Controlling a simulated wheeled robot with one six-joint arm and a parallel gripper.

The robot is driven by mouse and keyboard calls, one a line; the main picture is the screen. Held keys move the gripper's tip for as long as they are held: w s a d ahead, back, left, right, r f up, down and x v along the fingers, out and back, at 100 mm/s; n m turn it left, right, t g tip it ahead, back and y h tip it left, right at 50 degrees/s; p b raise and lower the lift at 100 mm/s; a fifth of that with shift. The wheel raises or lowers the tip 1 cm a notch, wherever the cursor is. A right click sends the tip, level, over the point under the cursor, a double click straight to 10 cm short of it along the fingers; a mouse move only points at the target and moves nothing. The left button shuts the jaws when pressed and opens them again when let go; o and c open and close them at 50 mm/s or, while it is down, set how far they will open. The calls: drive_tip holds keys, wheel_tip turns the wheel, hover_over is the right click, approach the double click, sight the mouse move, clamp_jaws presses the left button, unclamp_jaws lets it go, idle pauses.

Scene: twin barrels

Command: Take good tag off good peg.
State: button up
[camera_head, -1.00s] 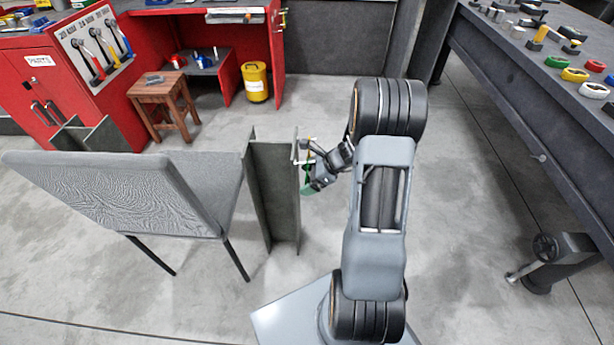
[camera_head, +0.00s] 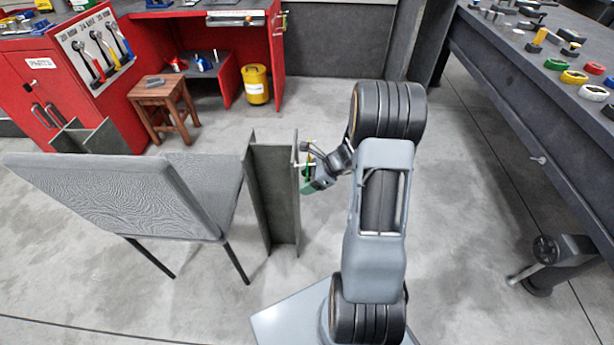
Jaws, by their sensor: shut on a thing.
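My gripper (camera_head: 314,172) is at the right side of an upright grey steel post, near its top. It is shut on a green tag (camera_head: 308,187), which shows as a small green patch beside the post. The tag hangs next to the peg. The view is too small to tell whether the tag's loop is still around the peg or clear of it.
The steel post (camera_head: 274,195) stands left of my arm. A grey chair (camera_head: 120,195) is left of the post. A dark workbench (camera_head: 545,100) with coloured rings runs along the right. A red cabinet (camera_head: 60,100), a wooden stool (camera_head: 163,98) and a yellow can (camera_head: 256,84) stand behind. Floor between is clear.

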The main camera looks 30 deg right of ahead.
drive_tip(key=shift+r+p, duration=0.2)
drive_tip(key=shift+p, duration=0.1)
drive_tip(key=shift+d, duration=0.15)
drive_tip(key=s+d+p, duration=0.3)
drive_tip(key=s+d, duration=0.2)
drive_tip(key=d, duration=0.4)
drive_tip(key=shift+s+r, duration=0.15)
drive_tip(key=shift+r, duration=0.3)
idle(0.7)
